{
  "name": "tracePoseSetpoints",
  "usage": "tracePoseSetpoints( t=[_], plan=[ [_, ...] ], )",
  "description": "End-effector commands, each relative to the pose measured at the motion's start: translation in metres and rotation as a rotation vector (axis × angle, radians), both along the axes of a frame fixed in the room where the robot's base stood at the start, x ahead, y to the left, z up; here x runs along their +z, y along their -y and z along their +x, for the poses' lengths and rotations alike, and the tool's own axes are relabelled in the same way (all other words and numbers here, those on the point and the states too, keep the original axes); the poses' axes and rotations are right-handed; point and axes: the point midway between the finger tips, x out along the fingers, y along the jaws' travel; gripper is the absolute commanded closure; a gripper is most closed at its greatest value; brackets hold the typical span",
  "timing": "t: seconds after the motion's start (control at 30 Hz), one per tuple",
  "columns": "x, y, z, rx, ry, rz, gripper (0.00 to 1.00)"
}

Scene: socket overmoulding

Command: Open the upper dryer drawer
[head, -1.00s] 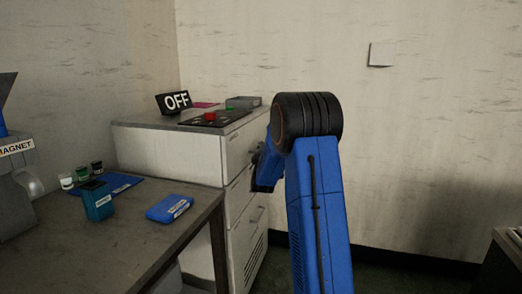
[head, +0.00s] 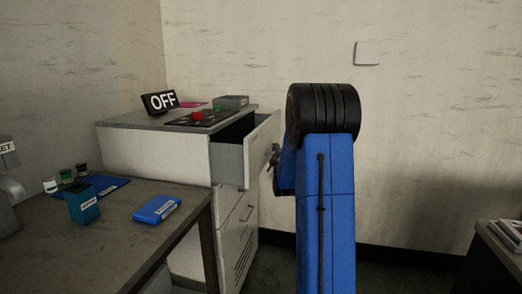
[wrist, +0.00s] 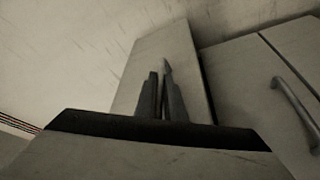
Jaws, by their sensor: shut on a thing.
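The dryer (head: 150,155) is a pale cabinet with a dark control panel and a red button on top. Its upper drawer (head: 262,140) stands pulled out to the right, with a dark opening showing behind its front. My gripper (head: 273,160) is at the outer face of that drawer front. In the wrist view, the fingers (wrist: 163,98) are close together against the upper drawer front (wrist: 150,55), shut on its handle, which they mostly hide. The lower drawer (head: 239,210) is shut, and its handle (wrist: 296,105) shows at right in the wrist view.
An OFF sign (head: 160,102) and a grey box (head: 231,101) stand on the dryer. A table (head: 120,235) at front left holds a teal box (head: 83,205), a blue case (head: 157,208) and small cups. Another surface with papers (head: 512,232) is at far right.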

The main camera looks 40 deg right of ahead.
Motion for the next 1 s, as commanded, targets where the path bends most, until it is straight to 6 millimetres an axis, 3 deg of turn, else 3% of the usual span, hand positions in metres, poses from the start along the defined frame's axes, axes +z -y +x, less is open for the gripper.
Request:
tracePoseSetpoints(
  t=[0.2,0.5,0.7,1.0],
  plan=[
    [-0.002,0.037,-0.047,-0.005,-0.003,0.002,1.00],
    [-0.001,0.069,-0.088,-0.002,-0.002,0.001,1.00],
    [-0.001,0.078,-0.100,-0.001,-0.002,0.002,1.00],
    [-0.002,0.080,-0.103,0.000,-0.003,0.002,1.00]
  ],
)
